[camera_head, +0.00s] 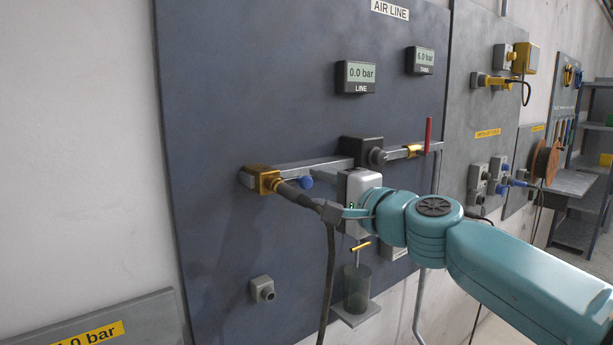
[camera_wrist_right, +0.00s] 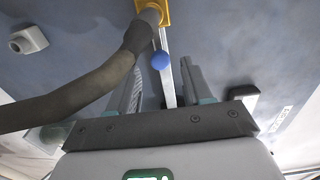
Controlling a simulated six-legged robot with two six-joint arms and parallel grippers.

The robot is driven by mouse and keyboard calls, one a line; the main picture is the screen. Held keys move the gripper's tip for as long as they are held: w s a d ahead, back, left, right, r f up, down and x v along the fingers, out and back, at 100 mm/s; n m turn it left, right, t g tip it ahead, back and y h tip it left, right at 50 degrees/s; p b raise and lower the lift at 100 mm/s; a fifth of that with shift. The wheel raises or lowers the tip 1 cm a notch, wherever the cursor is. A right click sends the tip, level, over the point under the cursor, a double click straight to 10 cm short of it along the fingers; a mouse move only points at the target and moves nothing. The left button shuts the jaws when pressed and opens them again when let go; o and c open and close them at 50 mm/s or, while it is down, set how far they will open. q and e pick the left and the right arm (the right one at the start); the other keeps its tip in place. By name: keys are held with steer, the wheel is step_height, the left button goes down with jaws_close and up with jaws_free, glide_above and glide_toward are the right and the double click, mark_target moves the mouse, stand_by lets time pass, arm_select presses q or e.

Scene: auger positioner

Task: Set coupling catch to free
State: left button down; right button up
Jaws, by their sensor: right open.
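The brass coupling (camera_head: 263,180) sits at the left end of the grey pipe on the AIR LINE panel, with a dark hose (camera_head: 297,195) in it; it also shows in the right wrist view (camera_wrist_right: 153,10). A blue knob (camera_head: 306,182), which looks like the catch, is just right of the coupling. In the right wrist view the blue knob (camera_wrist_right: 160,60) appears between my finger directions, beyond or near the tips. My right gripper (camera_head: 326,198) is open and empty, in front of the pipe; contact with the knob cannot be told. My left gripper is out of view.
The LINE display (camera_head: 355,77) reads 0.0 bar and the TANK display (camera_head: 420,61) reads 6.0 bar. A red lever (camera_head: 428,135) stands upright at the right of the pipe. The hose hangs close below my gripper. A glass bowl (camera_head: 356,288) sits below.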

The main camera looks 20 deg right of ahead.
steer(key=p+x, duration=0.1)
steer(key=x, duration=0.4)
steer(key=shift+w, duration=0.1)
steer(key=shift+c, duration=0.4)
jaws_close()
steer(key=shift+w+d, duration=0.2)
steer(key=shift+d, duration=0.45)
steer(key=shift+w+d, duration=0.2)
steer(key=shift+d, duration=0.45)
jaws_free()
steer(key=shift+r, duration=0.1)
steer(key=shift+o, duration=0.4)
steer(key=shift+w+d, duration=0.1)
steer(key=b, duration=0.5)
glide_toward(308, 183)
steer(key=s+d, duration=0.5)
steer(key=shift+w+a, duration=0.15)
steer(key=shift+w, duration=0.15)
